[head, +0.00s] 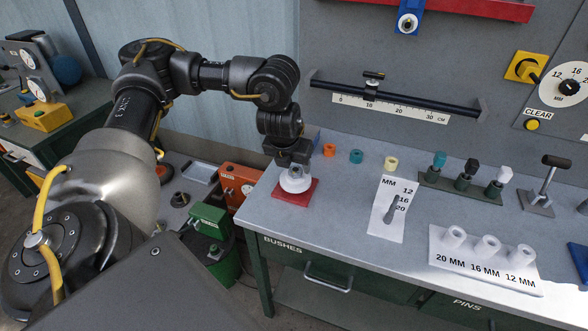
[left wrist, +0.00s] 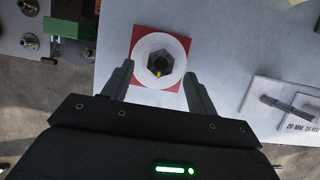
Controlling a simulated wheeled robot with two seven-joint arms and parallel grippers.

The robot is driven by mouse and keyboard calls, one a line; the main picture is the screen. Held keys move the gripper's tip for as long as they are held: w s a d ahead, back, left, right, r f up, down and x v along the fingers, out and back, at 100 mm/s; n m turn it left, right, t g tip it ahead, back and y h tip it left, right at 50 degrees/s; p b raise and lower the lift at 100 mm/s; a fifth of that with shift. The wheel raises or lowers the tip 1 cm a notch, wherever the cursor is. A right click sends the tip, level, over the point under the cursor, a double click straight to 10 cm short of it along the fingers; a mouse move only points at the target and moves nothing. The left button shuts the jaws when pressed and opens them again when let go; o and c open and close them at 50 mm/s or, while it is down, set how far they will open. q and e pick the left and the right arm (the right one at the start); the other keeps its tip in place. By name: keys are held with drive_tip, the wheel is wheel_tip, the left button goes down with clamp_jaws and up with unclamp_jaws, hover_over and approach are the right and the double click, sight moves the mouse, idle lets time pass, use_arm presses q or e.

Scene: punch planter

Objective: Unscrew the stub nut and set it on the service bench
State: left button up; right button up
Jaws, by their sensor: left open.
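A white round flanged piece (head: 295,184), which I take for the stub nut, sits on a red square plate (head: 308,194) at the left end of the grey bench top (head: 345,200). In the left wrist view it is a white ring (left wrist: 141,52) around a dark hexagonal centre with a small yellow mark, on the red plate (left wrist: 138,33). My left gripper (head: 294,166) is right above it, pointing down. Its fingers (left wrist: 158,78) are open, apart at the near side of the ring. I cannot tell whether they touch it. My right gripper is not in view.
Orange, teal and cream bushes (head: 356,156) stand behind on the bench. A size card (head: 388,226) with a grey pin and a white tray (head: 440,258) with white bushes lie to the right. A lower station with an orange box (head: 239,178) and green box (head: 208,219) stands left of the bench.

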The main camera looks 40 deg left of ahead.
sight(296, 172)
use_arm(q)
drive_tip(key=shift+x, duration=1.25)
